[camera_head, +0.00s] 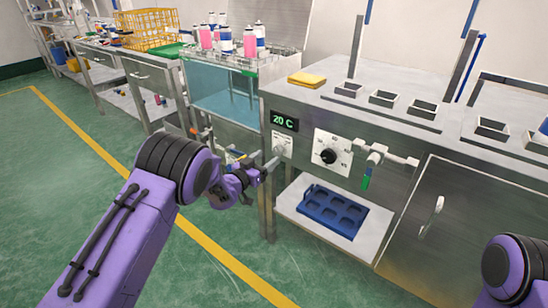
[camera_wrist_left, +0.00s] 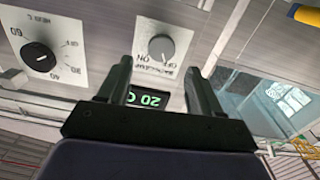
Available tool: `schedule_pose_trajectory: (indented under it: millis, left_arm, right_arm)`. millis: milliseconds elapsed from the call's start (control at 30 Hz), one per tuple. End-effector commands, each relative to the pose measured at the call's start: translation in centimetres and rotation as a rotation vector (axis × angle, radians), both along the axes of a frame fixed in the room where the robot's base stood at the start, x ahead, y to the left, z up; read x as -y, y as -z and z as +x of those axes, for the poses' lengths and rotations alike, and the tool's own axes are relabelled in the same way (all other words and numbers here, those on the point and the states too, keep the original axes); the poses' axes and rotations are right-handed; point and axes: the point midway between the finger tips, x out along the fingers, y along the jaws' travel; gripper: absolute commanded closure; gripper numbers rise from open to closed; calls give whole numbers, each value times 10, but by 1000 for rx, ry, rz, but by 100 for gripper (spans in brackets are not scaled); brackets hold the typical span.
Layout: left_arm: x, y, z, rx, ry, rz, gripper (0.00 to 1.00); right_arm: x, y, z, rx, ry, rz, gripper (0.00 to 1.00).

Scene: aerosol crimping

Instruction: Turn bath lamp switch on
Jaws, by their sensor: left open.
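The bath lamp switch is a grey round knob on a white plate (camera_head: 281,145) on the steel front panel, below the green "20 C" display (camera_head: 284,121). In the left wrist view, which is upside down, the knob (camera_wrist_left: 162,47) shows with OFF and ON marks; I cannot tell which mark it points to. My left gripper (camera_head: 266,172) is close to the plate in the head view. In the left wrist view the open, empty fingers (camera_wrist_left: 158,78) point at the panel, with the knob beyond and between their tips. My right gripper is out of view.
A dial (camera_head: 328,155) and a green-handled valve (camera_head: 367,180) sit right of the switch. A blue tray (camera_head: 333,212) lies on the shelf below. A water bath (camera_head: 222,95) with aerosol cans above stands left. The green floor in front is clear.

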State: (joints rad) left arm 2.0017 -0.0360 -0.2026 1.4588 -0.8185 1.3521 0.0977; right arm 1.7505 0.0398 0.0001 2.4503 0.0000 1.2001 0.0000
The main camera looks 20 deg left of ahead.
Motion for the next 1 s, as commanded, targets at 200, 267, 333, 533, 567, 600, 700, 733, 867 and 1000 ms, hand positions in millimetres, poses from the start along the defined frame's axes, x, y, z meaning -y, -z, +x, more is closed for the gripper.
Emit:
schedule_pose_trajectory:
  millis: [200,267,333,533,567,600,700,733,867,1000]
  left_arm:
    - [13,3,38,-1,-2,-1,35]
    - [15,2,44,-2,-3,-1,35]
    - [16,2,48,-3,-4,-1,35]
    - [17,2,50,-4,-4,-2,35]
    - [17,2,50,-4,-4,-2,35]
    - [17,2,50,-4,-4,-2,35]
    - [17,2,50,-4,-4,-2,68]
    - [17,2,50,-4,-4,-2,77]
    - [17,2,50,-4,-4,-2,91]
    - [17,2,50,-1,-4,7,91]
  right_arm:
    - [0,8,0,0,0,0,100]
    - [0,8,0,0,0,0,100]
    - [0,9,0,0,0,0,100]
    - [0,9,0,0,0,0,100]
    - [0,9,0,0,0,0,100]
    - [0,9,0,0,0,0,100]
    - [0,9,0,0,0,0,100]
    - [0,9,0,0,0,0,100]
    - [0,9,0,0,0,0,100]
    - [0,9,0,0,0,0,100]
